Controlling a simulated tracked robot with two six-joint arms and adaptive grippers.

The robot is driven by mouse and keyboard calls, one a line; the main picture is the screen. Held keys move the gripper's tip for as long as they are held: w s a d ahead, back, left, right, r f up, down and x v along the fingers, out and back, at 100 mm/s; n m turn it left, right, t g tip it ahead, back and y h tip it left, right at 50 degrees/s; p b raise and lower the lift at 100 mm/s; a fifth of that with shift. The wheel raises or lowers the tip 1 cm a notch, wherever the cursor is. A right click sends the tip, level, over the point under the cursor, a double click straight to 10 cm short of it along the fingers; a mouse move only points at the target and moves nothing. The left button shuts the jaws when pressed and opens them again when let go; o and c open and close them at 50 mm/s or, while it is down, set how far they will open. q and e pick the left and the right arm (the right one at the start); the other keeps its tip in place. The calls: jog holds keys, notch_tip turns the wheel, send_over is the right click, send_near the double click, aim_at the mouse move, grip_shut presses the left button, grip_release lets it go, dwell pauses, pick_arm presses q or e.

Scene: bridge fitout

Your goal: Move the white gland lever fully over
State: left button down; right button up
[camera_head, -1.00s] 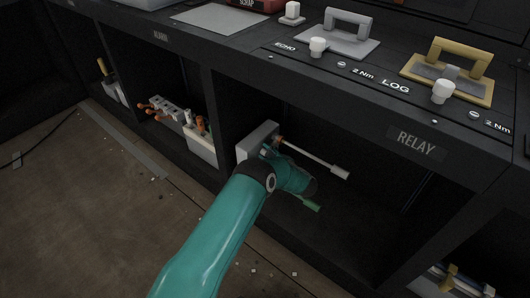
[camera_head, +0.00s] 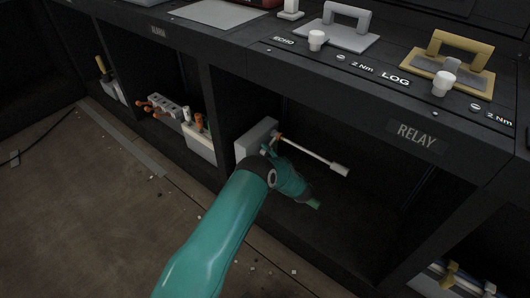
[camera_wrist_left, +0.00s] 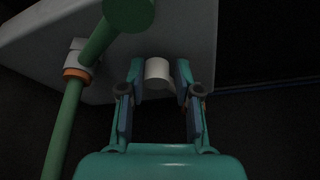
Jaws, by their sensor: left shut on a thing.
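The grey gland box (camera_head: 257,137) sits in the RELAY bay. A long white lever (camera_head: 318,159) with an orange collar sticks out of it to the right, its thick end free and tilted down. My left gripper (camera_wrist_left: 158,82) is at the box, its fingers shut on a short white cylinder (camera_wrist_left: 158,70). I cannot tell whether this cylinder is part of the white lever. In the head view the fingers are largely hidden by my arm. A green lever (camera_wrist_left: 62,128) with an orange collar stands left of the fingers in the wrist view. My right gripper is out of view.
The RELAY bay's front edge (camera_head: 424,158) runs above the lever. A bay to the left holds a white container (camera_head: 198,142) and orange-tipped items. The worktop has a grey handled plate (camera_head: 338,38) and a yellow handled plate (camera_head: 455,75). Small debris lies on the floor.

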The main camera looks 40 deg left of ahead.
pick_arm(q)
jog(key=c, duration=0.8)
grip_release()
jog(key=shift+w+f, duration=0.1)
jog(key=shift+f, duration=0.15)
jog(key=shift+r, duration=0.1)
jog(key=shift+d, duration=0.1)
jog(key=v, duration=1.2)
